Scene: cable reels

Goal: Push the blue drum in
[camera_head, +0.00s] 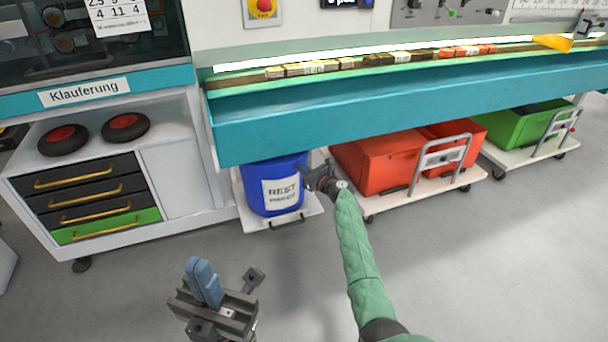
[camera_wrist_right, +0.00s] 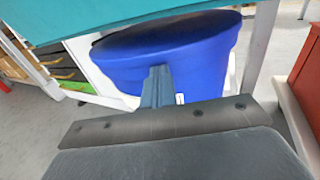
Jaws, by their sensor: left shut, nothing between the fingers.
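The blue drum (camera_head: 288,174) stands upright on a white wheeled board (camera_head: 250,218) under the teal bench front, which hides its top back part. A white label reading REST is on its front. My right gripper (camera_head: 308,172) is at the drum's right edge. In the right wrist view the drum (camera_wrist_right: 200,60) fills the middle, and the shut fingers (camera_wrist_right: 157,88) overlap its side; I cannot tell if they touch it. My left gripper (camera_head: 203,280) is shut and empty above the floor, well in front of the drum.
A teal bench edge (camera_head: 400,105) hangs over the drum. Red bins (camera_head: 375,160) on a cart stand to the right, with a green bin (camera_head: 520,125) beyond. A drawer cabinet (camera_head: 180,180) stands to the left. The grey floor in front is clear.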

